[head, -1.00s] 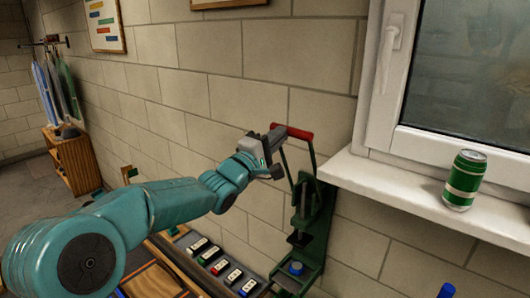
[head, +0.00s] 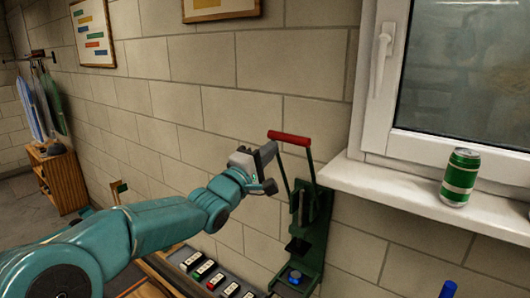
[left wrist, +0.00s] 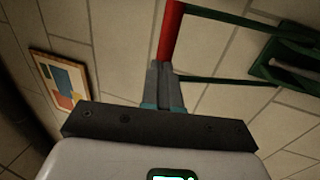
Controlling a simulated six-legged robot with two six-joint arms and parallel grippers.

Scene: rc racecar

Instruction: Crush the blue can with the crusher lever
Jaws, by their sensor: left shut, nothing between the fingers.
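The green crusher (head: 314,235) stands against the wall below the window sill. Its lever is up, with a red handle bar (head: 290,139) across the top. A short blue round thing, seemingly the blue can (head: 294,276), sits low on the crusher's base; only a little of it shows. My left gripper (head: 268,153) is shut and empty, at the left end of the red handle. In the left wrist view the closed fingertips (left wrist: 160,68) are close to the end of the red handle (left wrist: 171,32); I cannot tell whether they touch. My right gripper is not in view.
A green and white can (head: 460,178) stands on the window sill (head: 400,190). Several small labelled blocks (head: 205,269) lie on the bench beside the crusher. A blue upright piece (head: 448,289) shows at the bottom right. A wooden cabinet (head: 60,182) is far left.

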